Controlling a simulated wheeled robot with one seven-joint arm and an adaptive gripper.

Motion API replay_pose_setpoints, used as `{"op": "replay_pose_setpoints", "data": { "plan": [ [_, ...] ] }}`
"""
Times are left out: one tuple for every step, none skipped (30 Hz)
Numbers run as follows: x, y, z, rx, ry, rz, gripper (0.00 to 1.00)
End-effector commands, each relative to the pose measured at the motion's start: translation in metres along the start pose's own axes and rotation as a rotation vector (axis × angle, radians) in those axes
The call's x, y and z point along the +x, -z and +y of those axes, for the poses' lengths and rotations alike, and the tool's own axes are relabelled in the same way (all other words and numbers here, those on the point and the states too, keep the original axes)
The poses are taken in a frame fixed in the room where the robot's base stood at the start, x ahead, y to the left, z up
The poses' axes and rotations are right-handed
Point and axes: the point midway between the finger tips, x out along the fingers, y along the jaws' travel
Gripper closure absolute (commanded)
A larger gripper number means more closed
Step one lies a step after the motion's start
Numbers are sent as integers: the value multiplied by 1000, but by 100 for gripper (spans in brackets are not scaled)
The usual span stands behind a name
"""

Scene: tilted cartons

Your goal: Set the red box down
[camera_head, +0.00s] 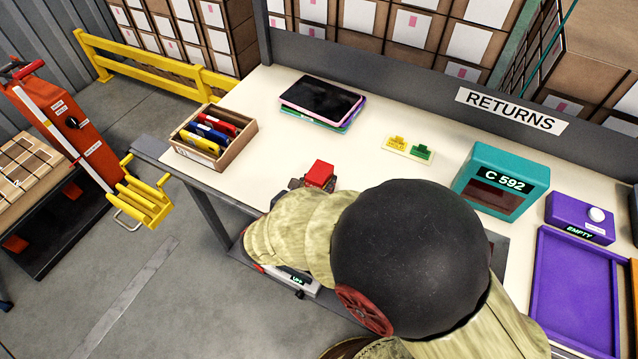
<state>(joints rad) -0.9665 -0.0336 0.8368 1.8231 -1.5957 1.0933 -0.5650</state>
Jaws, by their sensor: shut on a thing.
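The small red box (320,172) shows near the front middle of the cream table (365,158). My gripper (303,184) is just beside it, at the box's near left side, and is shut on it. Most of my gripper is hidden behind my own sleeved arm and its dark round joint. The lower part of the box is hidden too. I cannot tell whether the box touches the table top or hangs a little above it.
A carton of coloured items (212,133) stands at the left, a dark tablet (322,97) behind. The table's middle is clear.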

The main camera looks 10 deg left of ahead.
Motion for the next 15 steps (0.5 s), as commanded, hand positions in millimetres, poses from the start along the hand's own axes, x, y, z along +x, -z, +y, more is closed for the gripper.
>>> {"op": "replay_pose_setpoints", "data": {
  "plan": [
    [-1,-2,0,2,-1,-1,92],
    [-1,-2,0,2,-1,-1,92],
    [-1,-2,0,1,-1,-1,92],
    [-1,-2,0,1,-1,-1,92],
    [0,-1,0,1,-1,-1,92],
    [0,0,0,1,0,-1,92],
    [0,1,0,1,0,-1,92],
    [1,2,0,1,0,-1,92],
    [0,1,0,1,0,-1,61],
    [0,1,0,1,0,0,59],
    [0,1,0,1,0,0,57],
    [0,1,0,1,0,0,55],
    [0,1,0,1,0,0,53],
    [0,1,0,1,0,0,51],
    [0,1,0,1,0,0,49]
  ]
}}
